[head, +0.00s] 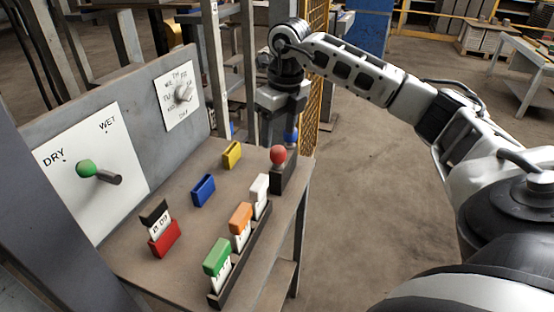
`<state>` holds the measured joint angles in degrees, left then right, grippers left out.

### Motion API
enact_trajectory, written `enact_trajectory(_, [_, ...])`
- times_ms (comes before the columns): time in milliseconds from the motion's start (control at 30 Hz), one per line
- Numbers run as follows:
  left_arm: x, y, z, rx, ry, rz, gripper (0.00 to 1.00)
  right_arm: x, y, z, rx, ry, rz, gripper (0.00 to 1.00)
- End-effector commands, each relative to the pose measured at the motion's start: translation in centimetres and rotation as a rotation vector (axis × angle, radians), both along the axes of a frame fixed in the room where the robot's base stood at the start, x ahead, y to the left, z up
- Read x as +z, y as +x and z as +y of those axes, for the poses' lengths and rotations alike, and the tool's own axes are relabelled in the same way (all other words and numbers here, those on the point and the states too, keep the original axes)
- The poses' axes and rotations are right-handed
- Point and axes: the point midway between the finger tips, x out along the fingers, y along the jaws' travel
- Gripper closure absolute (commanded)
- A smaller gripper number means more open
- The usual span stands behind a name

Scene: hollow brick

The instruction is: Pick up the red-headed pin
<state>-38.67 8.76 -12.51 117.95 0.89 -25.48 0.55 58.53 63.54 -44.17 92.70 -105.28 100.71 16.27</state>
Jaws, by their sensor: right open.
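The red-headed pin (278,155) stands upright at the right edge of the workbench, its round red head above a dark block (284,178). Its shaft is hidden or too small to make out. My right gripper (283,130) points down just above and behind the red head in the picture. It is open, and I see nothing held in it. Whether a finger touches the pin cannot be told. A blue round head (291,135) shows close behind the red one, partly by the gripper. My left gripper is not in view.
The bench (185,225) holds a yellow block (232,154), a blue block (203,190) and a red holder (164,239). Green (217,256), orange (240,217) and white (260,185) tags stand in a dark rack along the front.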

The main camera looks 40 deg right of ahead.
Motion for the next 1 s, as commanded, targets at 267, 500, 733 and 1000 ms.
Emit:
enact_trajectory(267, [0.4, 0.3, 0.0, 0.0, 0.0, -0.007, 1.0, -2.6, 0.3, 0.0, 0.0, 0.0, -0.001, 0.42])
enact_trajectory(500, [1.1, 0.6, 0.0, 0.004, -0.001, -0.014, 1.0, -5.8, 0.4, -0.2, -0.001, 0.0, 0.004, 0.42])
enact_trajectory(733, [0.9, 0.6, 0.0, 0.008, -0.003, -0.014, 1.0, -7.7, 0.7, -0.2, 0.0, 0.0, -0.001, 0.42])
enact_trajectory(1000, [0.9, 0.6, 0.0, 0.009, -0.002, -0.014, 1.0, -7.7, 0.7, -0.2, 0.0, 0.0, -0.001, 0.64])
